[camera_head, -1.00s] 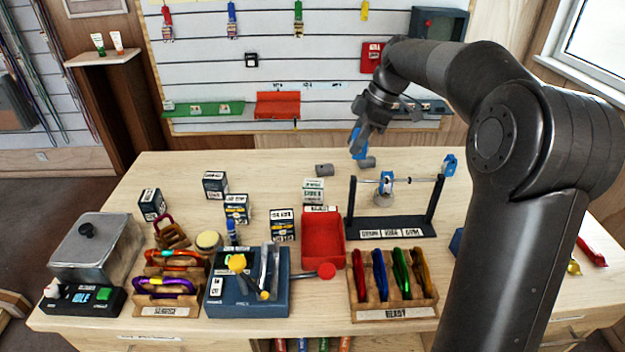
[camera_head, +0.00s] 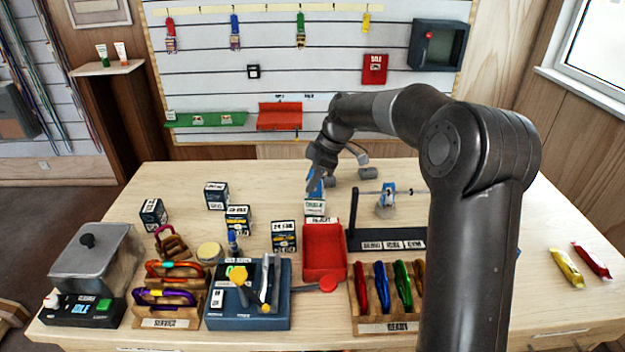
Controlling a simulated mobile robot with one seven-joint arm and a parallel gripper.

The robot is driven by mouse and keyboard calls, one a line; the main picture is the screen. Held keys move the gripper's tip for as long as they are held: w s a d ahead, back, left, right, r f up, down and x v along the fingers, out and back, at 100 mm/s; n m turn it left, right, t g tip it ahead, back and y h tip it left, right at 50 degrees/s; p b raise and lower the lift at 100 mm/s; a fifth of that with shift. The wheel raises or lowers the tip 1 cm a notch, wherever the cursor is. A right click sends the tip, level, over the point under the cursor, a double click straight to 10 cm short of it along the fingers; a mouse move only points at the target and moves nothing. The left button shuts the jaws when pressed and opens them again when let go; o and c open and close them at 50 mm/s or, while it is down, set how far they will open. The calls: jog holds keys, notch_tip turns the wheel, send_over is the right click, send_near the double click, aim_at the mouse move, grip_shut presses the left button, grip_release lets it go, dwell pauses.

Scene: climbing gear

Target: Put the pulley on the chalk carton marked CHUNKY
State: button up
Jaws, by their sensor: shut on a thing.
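My gripper (camera_head: 316,168) is shut on a blue pulley (camera_head: 314,184), pointing down behind the red tray. Other chalk cartons, dark with white labels, stand to the left: one at the centre (camera_head: 284,236), one behind the blue device (camera_head: 238,219), one further back (camera_head: 216,195) and one at far left (camera_head: 153,213). Another blue pulley (camera_head: 387,201) hangs on the black rack's rod.
A blue press (camera_head: 248,308) and wooden holders fill the front. The back left tabletop is clear.

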jog(key=shift+f, duration=0.25)
jog(key=o, duration=1)
jog(key=shift+r, duration=0.1)
jog(key=v, duration=1.1)
jog(key=s+r+m+t+h, duration=0.1)
jog(key=s+r+m+h, duration=0.2)
jog(key=s, duration=0.5)
jog(key=s+d+f+m+t, duration=0.1)
jog(key=s+d+m, duration=0.2)
jog(key=s, duration=0.6)
jog(key=s+d+f+m+t+h, duration=0.1)
jog(key=s+d+f+m+t, duration=0.1)
jog(key=s+m, duration=0.5)
jog(key=s+d+f+m+t, duration=0.1)
jog(key=s+d+m, duration=0.3)
jog(key=s, duration=0.9)
jog(key=shift+f+m+t, duration=0.3)
jog(key=shift+f+m, duration=0.2)
jog(key=shift+f, duration=0.15)
